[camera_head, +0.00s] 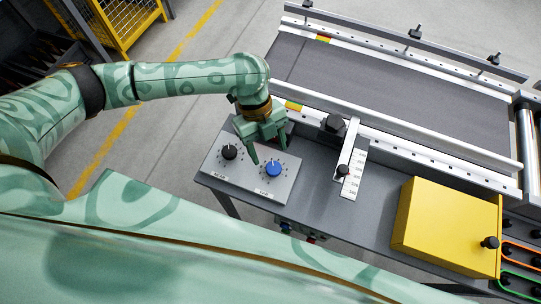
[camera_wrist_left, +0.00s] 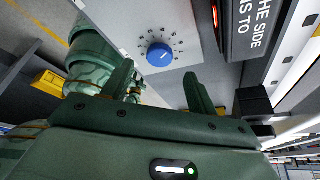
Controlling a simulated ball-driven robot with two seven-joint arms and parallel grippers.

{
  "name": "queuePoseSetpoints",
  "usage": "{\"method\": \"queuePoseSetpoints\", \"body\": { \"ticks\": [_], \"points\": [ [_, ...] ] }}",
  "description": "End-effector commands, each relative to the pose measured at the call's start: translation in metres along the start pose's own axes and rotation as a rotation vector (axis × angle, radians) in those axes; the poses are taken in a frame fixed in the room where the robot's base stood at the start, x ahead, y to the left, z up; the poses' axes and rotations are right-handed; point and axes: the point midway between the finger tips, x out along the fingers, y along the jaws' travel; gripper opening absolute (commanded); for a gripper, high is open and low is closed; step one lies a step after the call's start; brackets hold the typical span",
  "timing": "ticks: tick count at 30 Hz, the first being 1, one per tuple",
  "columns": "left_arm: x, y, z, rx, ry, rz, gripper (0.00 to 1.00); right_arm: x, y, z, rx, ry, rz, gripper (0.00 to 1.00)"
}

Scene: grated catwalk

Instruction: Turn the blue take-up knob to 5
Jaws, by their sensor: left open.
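The blue take-up knob (camera_head: 273,169) sits on a light grey panel (camera_head: 232,184), right of a black knob (camera_head: 229,152). In the left wrist view the blue knob (camera_wrist_left: 159,55) is ringed by printed marks, too small to read surely. A pale pointer line shows on it, but its exact setting cannot be told. My left gripper (camera_head: 269,153) is open, its fingers pointing down beside and above the blue knob. In the left wrist view the fingers of my left gripper (camera_wrist_left: 158,80) are spread, with the knob seen beyond the gap between them, not gripped. My right gripper is not in view.
A conveyor belt (camera_head: 390,85) with metal rails runs behind the panel. A slide with a scale (camera_head: 354,175) and black knobs stands to the right. A yellow box (camera_head: 447,228) sits farther right. A yellow cage (camera_head: 128,20) stands at the back left.

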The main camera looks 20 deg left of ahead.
Motion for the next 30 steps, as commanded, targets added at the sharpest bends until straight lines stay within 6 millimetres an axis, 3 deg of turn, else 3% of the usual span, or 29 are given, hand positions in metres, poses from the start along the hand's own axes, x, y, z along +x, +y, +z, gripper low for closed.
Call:
{"method": "queuePoseSetpoints", "body": {
  "ticks": [1, 6, 12, 18, 30],
  "points": [
    [-0.021, -0.001, -0.001, 0.0, -0.005, -0.006, 0.59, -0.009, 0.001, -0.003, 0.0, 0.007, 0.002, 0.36],
    [-0.067, -0.001, -0.002, 0.001, -0.004, -0.005, 0.59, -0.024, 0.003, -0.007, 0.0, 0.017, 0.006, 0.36],
    [-0.103, -0.001, -0.001, 0.0, -0.002, -0.004, 0.59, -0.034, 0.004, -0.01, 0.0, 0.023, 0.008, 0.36],
    [-0.115, 0.0, -0.001, 0.001, 0.001, -0.001, 0.59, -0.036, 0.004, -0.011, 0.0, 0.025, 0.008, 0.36],
    [-0.114, 0.0, 0.0, 0.0, 0.001, -0.001, 0.59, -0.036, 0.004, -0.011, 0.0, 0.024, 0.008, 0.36]
  ]
}}
